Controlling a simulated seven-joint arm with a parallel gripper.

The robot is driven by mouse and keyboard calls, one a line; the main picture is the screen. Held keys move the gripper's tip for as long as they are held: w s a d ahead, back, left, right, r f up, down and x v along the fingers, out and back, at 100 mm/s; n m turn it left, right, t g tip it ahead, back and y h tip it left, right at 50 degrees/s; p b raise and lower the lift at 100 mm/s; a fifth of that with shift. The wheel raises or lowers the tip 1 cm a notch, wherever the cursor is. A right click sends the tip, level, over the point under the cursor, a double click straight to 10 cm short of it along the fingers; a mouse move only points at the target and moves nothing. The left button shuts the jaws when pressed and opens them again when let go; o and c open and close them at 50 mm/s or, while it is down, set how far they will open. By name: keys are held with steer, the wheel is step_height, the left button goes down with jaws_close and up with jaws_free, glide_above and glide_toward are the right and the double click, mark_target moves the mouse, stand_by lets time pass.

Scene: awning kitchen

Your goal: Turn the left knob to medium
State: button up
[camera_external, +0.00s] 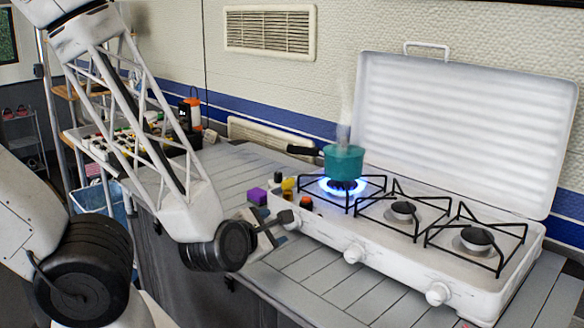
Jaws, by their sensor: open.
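The white camping stove (395,270) stands on a slatted counter with its lid raised. Its left burner (341,185) burns with a blue flame. A teal pot (343,163) with a dark handle sits over this flame, and steam rises from it. My gripper (276,228) is at the left end of the stove's front panel, where the left knob would be. The left knob is hidden or cannot be told apart from the gripper. The middle knob (353,252) and the right knob (438,293) are visible and clear of my gripper. My gripper is open; contact with the knob cannot be told.
A purple block (257,196) and several small coloured items, one an orange-topped jar (306,203), sit near the stove's left end, close to my gripper. Wire grates cover the middle burner (403,208) and right burner (476,237), which show no flame. Counter space in front is free.

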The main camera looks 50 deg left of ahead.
mark_target(297, 224)
steer(key=shift+x, duration=3.7)
steer(key=c, duration=0.9)
